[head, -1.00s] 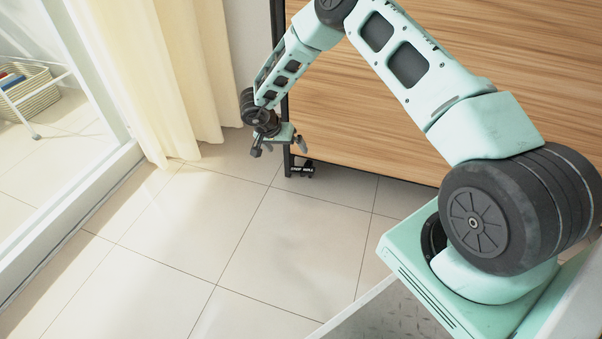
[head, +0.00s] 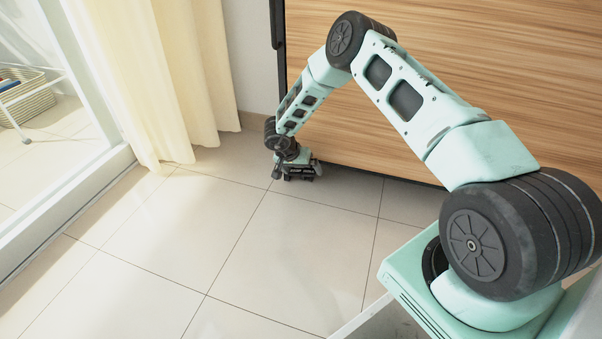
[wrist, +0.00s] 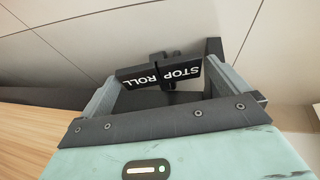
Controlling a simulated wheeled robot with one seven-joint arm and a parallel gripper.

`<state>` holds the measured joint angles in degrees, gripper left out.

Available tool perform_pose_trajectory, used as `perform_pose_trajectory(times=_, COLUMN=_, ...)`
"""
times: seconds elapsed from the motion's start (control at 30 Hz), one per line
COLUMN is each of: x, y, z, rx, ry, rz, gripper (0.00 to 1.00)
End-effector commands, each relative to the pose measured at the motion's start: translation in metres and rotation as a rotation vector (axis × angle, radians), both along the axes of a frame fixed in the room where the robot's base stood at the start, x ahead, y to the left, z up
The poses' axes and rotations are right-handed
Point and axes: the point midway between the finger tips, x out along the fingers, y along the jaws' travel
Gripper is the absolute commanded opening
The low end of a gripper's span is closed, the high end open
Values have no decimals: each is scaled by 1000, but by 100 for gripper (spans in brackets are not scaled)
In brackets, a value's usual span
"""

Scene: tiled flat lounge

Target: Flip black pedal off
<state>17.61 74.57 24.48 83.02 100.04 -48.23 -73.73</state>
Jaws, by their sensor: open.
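The black pedal (wrist: 186,72) shows in the wrist view, with white lettering reading "STOP" and "ROLL" upside down. It is part of a black caster at the foot of the wooden cabinet. My gripper (wrist: 163,69) is open, with one finger on each side of the pedal. The pedal lies across the gap near the fingertips; I cannot tell whether they touch it. In the head view my gripper (head: 298,174) is low, close to the floor at the cabinet's lower left corner, and largely hides the pedal there.
The wooden cabinet (head: 470,60) rises right behind my gripper, its lower edge just above the floor. A cream curtain (head: 160,80) and a glass door frame (head: 65,200) stand at the left. The tiled floor (head: 270,260) in front is clear.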

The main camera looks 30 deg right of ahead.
Motion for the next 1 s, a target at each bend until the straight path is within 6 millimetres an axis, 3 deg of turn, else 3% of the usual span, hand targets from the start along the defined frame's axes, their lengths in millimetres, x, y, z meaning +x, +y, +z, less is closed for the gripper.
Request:
perform_pose_trajectory(times=0.23, x=0, y=0, z=0, rx=0, ry=0, rz=0, gripper=97)
perform_pose_trajectory(times=0.33, x=0, y=0, z=0, rx=0, ry=0, rz=0, gripper=69)
perform_pose_trajectory(times=0.37, x=0, y=0, z=0, rx=0, ry=0, rz=0, gripper=64)
perform_pose_trajectory(times=0.67, x=-2, y=-3, z=6, rx=24, ry=-36, rz=1, gripper=64)
perform_pose_trajectory(times=1.0, x=-5, y=-7, z=3, rx=156, ry=-210, rz=4, gripper=64)
